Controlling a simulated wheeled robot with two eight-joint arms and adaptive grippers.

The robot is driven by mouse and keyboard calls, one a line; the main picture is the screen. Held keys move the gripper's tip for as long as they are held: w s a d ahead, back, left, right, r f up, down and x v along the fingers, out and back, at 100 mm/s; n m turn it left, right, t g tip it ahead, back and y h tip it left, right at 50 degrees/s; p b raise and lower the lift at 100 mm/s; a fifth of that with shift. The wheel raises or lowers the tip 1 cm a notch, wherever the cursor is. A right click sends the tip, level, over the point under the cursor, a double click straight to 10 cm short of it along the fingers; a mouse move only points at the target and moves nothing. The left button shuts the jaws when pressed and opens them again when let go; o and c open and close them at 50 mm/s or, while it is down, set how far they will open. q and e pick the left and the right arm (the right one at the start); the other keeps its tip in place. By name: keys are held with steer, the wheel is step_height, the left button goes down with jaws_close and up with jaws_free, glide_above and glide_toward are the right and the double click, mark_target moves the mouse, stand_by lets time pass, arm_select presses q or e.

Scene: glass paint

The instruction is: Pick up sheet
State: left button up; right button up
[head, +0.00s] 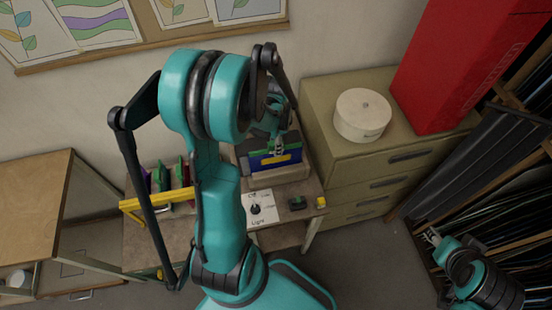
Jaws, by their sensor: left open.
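Blue and green sheets (262,163) stand upright in a rack on the small work table, with a yellow piece across their front. More coloured sheets (180,173), purple, green and red, stand in a slot to the left, partly hidden by my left arm. My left gripper (279,146) is open and points down at the top of the blue and green sheets; I cannot tell whether it touches them. My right gripper (430,237) is at the lower right, away from the sheets, and its jaws are too small to read.
A white panel marked Light with a dark knob (255,208) lies on the table in front. A drawer cabinet (345,165) with a round white drum (362,115) and a red box (455,65) stands right. A rack of dark sheets (490,165) is beside my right arm.

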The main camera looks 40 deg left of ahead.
arm_select(q)
jaws_close()
steer(key=shift+r, duration=0.2)
steer(key=shift+r, duration=0.3)
step_height(320, 180, up, 17)
steer(key=p, duration=0.2)
stand_by(0.5)
